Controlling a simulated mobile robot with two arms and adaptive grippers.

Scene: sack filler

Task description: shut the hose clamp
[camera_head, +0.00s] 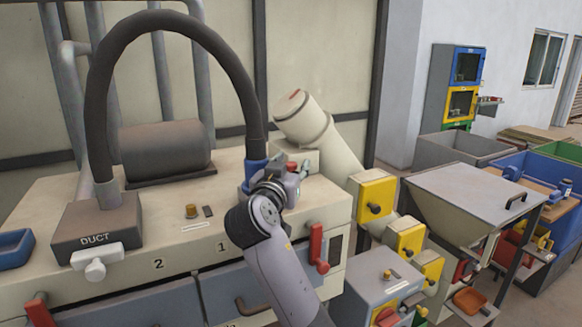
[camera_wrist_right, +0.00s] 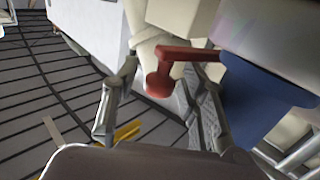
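A dark hose (camera_head: 172,22) arches from the DUCT box to a blue cuff (camera_head: 257,168) at the right end of the machine top. A red lever (camera_head: 292,166), which looks like the hose clamp's handle, sits beside the cuff. In the wrist view the red lever (camera_wrist_right: 165,78) sticks out sideways from beside the blue cuff (camera_wrist_right: 258,105), its rounded end between my fingers. My right gripper (camera_wrist_right: 160,105) is open around it, with a gap visible on the left side; contact on the right side is unclear. In the head view my right gripper (camera_head: 285,180) partly hides the clamp. My left gripper is out of view.
The DUCT box (camera_head: 97,225) with a white tap stands left on the machine top. A thick pale pipe (camera_head: 320,130) rises just behind my gripper. Yellow boxes (camera_head: 374,196) and a grey hopper (camera_head: 470,190) stand to the right. A red handle (camera_head: 316,248) is on the machine front.

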